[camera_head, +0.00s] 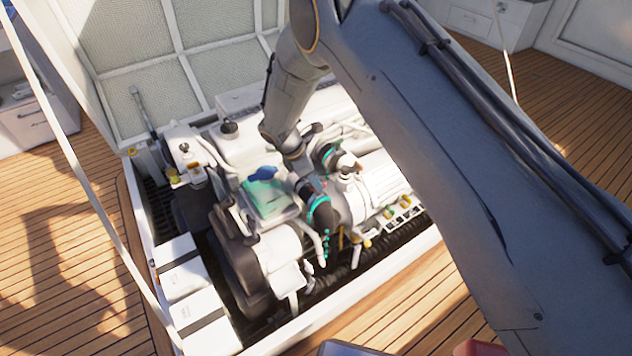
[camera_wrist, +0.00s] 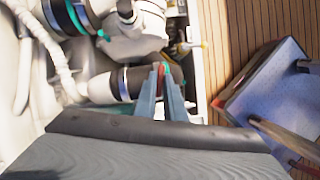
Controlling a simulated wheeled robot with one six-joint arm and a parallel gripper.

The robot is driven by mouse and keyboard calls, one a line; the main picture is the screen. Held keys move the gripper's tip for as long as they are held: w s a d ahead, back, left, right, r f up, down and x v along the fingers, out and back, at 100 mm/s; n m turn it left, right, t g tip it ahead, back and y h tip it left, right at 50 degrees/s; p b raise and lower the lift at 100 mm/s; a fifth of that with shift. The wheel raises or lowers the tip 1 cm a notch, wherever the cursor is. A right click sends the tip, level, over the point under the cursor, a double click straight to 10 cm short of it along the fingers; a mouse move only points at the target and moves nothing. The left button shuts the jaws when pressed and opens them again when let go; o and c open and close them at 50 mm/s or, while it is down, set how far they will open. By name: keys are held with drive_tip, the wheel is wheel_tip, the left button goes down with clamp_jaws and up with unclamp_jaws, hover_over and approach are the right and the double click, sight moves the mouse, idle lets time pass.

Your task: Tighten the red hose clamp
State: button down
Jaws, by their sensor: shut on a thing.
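The red hose clamp shows only as a small red piece (camera_wrist: 156,67) in the wrist view, at the right end of a short black hose (camera_wrist: 133,82). My gripper (camera_wrist: 163,74) reaches up to it from below, and its two narrow blue-grey fingers are close together, shut on the clamp's red part. The fingers hide most of the clamp. A teal bit shows just right of the fingertips. In the head view, my arm reaches down into the engine bay near a black hose (camera_head: 322,217) with a teal band; the red clamp is too small to make out there.
White engine parts (camera_head: 370,185) crowd the open bay around the hose. Another black hose with teal bands (camera_wrist: 66,15) lies at upper left in the wrist view. A blue-grey tray (camera_wrist: 262,95) stands on the wooden deck (camera_wrist: 225,30) at right.

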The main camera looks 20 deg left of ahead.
drive_tip(key=m+g+b, duration=0.1)
drive_tip(key=m+b, duration=0.1)
drive_tip(key=m, duration=0.1)
drive_tip(key=shift+w+f+h, duration=0.15)
drive_tip(key=shift+h, duration=0.15)
drive_tip(key=m+g+b, duration=0.2)
drive_tip(key=m+b, duration=0.1)
drive_tip(key=m, duration=0.2)
drive_tip(key=shift+w, duration=0.1)
drive_tip(key=m+g+b, duration=0.1)
drive_tip(key=m+b, duration=0.1)
drive_tip(key=m, duration=0.1)
drive_tip(key=shift+w, duration=0.1)
drive_tip(key=shift+d+m+g+y+b, duration=0.1)
drive_tip(key=shift+m+g+y+b, duration=0.5)
drive_tip(key=shift+m, duration=1.3)
drive_tip(key=c, duration=1.8)
unclamp_jaws()
drive_tip(key=shift+c, duration=0.2)
drive_tip(key=v, duration=0.8)
